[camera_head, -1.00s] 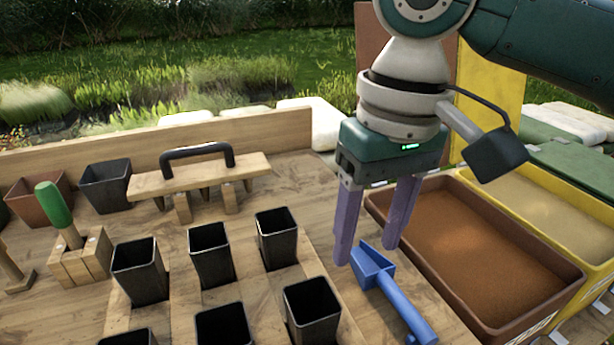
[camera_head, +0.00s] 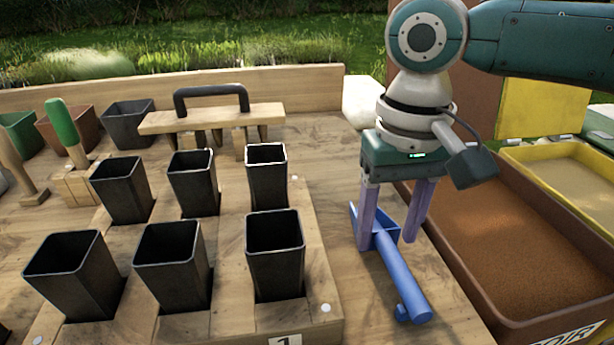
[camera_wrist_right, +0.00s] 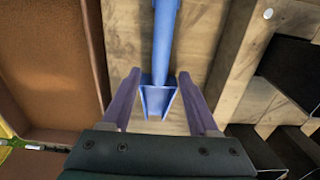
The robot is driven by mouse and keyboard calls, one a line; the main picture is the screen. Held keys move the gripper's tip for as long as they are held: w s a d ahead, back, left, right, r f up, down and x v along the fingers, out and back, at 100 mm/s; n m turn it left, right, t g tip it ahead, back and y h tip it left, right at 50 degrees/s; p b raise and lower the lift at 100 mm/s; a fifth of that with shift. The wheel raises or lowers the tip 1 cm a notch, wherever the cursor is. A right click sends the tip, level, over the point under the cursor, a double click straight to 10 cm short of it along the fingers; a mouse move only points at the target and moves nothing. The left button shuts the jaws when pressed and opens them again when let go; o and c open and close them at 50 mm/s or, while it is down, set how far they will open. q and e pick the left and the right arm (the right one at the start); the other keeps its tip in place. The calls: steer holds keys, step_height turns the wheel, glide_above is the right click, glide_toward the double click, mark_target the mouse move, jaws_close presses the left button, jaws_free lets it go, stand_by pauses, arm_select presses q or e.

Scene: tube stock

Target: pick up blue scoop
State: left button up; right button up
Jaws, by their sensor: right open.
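The blue scoop (camera_head: 396,264) lies on the wooden table beside the brown soil bin, its handle pointing toward the front. My right gripper (camera_head: 388,246) is open, its two purple fingers pointing down at the scoop's tray end. In the right wrist view the scoop (camera_wrist_right: 162,60) lies along the middle, and its tray end sits between the open fingers of my right gripper (camera_wrist_right: 155,90). A gap shows on each side, and the fingers are not closed on it. In the head view the fingers partly hide the tray. My left gripper is not in view.
A brown bin of soil (camera_head: 588,318) stands close to the right of the scoop, with a yellow bin (camera_head: 590,172) behind it. Several black pots (camera_head: 275,262) stand in a wooden rack to the left. A wooden press with a black handle (camera_head: 210,90) stands at the back.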

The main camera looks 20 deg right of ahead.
steer(key=shift+f, duration=0.7)
jaws_close()
stand_by(0.9)
